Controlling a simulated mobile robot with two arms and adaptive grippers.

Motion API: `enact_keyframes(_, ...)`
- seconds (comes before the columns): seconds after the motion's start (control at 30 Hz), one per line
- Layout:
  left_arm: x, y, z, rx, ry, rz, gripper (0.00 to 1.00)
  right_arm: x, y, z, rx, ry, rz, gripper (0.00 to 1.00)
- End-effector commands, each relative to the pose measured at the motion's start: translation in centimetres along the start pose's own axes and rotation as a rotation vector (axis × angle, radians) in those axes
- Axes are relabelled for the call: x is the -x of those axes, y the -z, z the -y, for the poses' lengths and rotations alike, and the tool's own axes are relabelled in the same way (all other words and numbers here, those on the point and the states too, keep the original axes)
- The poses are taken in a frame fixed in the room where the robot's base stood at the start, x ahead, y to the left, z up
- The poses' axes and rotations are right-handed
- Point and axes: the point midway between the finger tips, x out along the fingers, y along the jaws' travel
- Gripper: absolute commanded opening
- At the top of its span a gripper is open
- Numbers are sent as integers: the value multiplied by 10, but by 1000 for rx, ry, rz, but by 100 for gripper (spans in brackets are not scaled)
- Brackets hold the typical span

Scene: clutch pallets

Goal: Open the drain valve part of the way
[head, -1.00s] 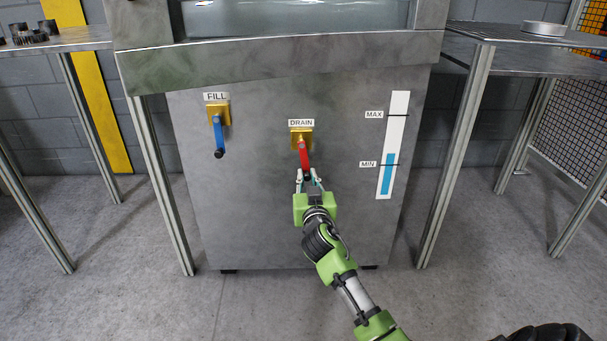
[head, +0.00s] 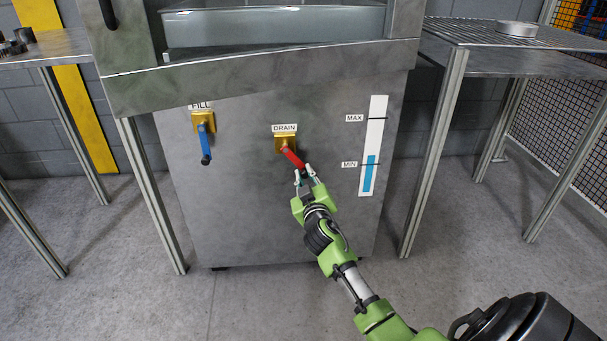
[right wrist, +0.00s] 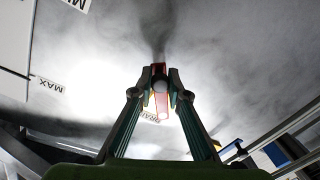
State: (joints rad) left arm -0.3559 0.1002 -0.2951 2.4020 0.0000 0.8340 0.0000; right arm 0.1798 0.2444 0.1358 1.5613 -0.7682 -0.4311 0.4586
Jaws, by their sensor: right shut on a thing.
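The drain valve has a yellow body (head: 285,143) under a DRAIN label. Its red handle (head: 292,156) slants down to the right, turned away from straight down. My right gripper (head: 304,172) is at the lower end of this handle. In the right wrist view the fingers (right wrist: 161,84) are shut on the red handle (right wrist: 162,105), one on each side of it. My left gripper is not in view.
The blue fill valve handle (head: 206,143) hangs straight down at the left. A level gauge (head: 373,145) at the right shows blue up to just above MIN. Table legs (head: 437,150) stand beside the steel cabinet (head: 240,220).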

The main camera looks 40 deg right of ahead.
Motion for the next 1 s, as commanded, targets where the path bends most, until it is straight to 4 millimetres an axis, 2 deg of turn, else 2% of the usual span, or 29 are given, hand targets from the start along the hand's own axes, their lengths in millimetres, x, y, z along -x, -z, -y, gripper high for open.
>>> enact_keyframes(0.4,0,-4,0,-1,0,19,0,0,0,0,6,1,0,0)
enact_keyframes(0.43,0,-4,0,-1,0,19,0,0,0,0,6,1,0,18)
enact_keyframes(0.5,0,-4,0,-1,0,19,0,0,0,0,5,1,1,33)
enact_keyframes(0.87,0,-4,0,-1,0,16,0,2,0,0,4,0,1,33)
enact_keyframes(1.0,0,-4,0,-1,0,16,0,14,-1,1,3,1,2,33)
